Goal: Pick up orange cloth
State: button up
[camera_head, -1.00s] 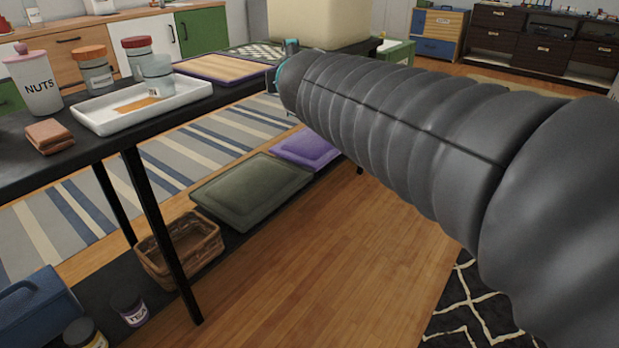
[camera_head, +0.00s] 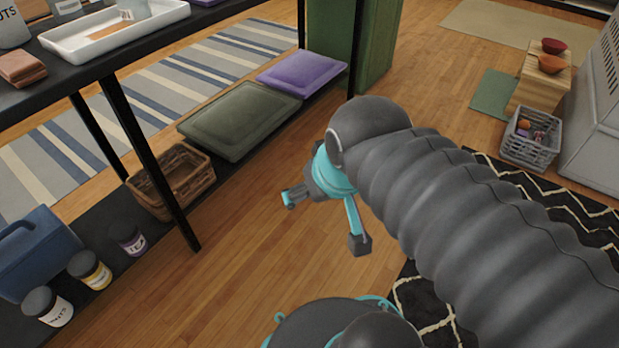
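A folded orange-brown cloth (camera_head: 22,68) lies on the black table top at the left edge of the view, beside the white tray. My gripper (camera_head: 325,222) hangs in front of the table, over the wooden floor, well to the right of the cloth and apart from it. Its two teal and dark fingers are spread wide, with nothing between them. A flat orange-tan piece (camera_head: 110,27) lies in the tray, and I cannot tell what it is.
The white tray (camera_head: 70,48) holds a glass jar (camera_head: 133,8). Table legs (camera_head: 150,160) stand below. A grey crate (camera_head: 530,140) stands right.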

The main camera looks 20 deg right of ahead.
aim_at(18, 67)
jog(key=u, duration=1.85)
jog(key=k, duration=1.05)
jog(key=u, duration=1.15)
jog(key=i, duration=1.8)
jog(key=z, duration=1.65)
jog(key=i, duration=0.9)
jog(key=z, duration=0.85)
